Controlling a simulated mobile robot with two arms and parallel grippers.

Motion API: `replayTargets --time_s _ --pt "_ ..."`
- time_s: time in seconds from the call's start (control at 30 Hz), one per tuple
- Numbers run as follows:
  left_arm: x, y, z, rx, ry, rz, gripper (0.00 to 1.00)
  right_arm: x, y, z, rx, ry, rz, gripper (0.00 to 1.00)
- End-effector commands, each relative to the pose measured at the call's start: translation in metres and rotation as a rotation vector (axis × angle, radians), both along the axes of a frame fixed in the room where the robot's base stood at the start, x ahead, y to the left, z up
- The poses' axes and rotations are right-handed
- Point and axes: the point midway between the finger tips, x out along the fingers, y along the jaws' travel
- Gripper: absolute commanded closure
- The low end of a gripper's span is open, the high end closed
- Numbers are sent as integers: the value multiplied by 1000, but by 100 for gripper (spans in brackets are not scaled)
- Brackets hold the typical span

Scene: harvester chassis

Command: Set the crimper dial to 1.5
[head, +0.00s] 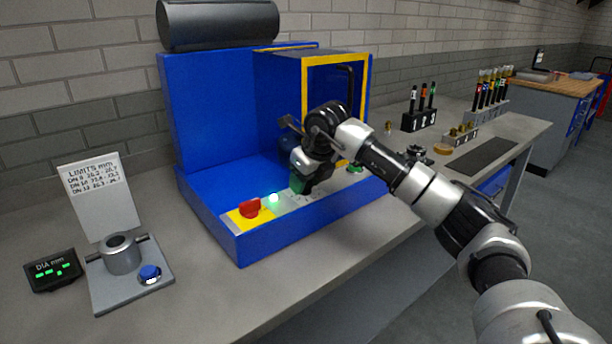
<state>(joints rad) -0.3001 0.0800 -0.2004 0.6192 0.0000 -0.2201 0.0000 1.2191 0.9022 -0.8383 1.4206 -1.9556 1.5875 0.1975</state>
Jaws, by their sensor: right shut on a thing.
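The blue crimper (215,125) stands on the bench against the wall, with a control strip along its front ledge. My right gripper (301,190) reaches in from the right and points down onto this strip. It is shut on the crimper dial, which its fingers hide almost fully. The dial's scale and setting cannot be read. A lit green-white lamp (273,198) and a red knob (250,208) on a yellow plate are left of the gripper. A green button (355,169) is to its right. My left gripper is not in view.
A measuring stand (121,255) with a blue button, a display (53,270) and a limits card (92,193) stand at left. A yellow-framed guard (305,95) rises behind my right gripper. Racks (419,119) and a dark mat (482,155) lie at right. The front bench is clear.

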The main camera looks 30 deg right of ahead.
Motion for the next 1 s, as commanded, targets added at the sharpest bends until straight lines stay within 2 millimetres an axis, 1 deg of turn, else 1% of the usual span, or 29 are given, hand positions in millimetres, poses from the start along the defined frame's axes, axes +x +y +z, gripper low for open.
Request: replayTargets --time_s 0.03,0.2,0.43,0.7,1.0 --pt "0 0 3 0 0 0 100 0 0 2 -1 -1 -37 79" --pt "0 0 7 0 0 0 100 0 0 2 -1 -3 -162 79" --pt "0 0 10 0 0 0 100 0 1 2 1 -3 -280 79" --pt "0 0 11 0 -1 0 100 0 1 2 1 -4 -341 79" --pt "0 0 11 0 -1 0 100 1 1 2 0 -4 -347 79"
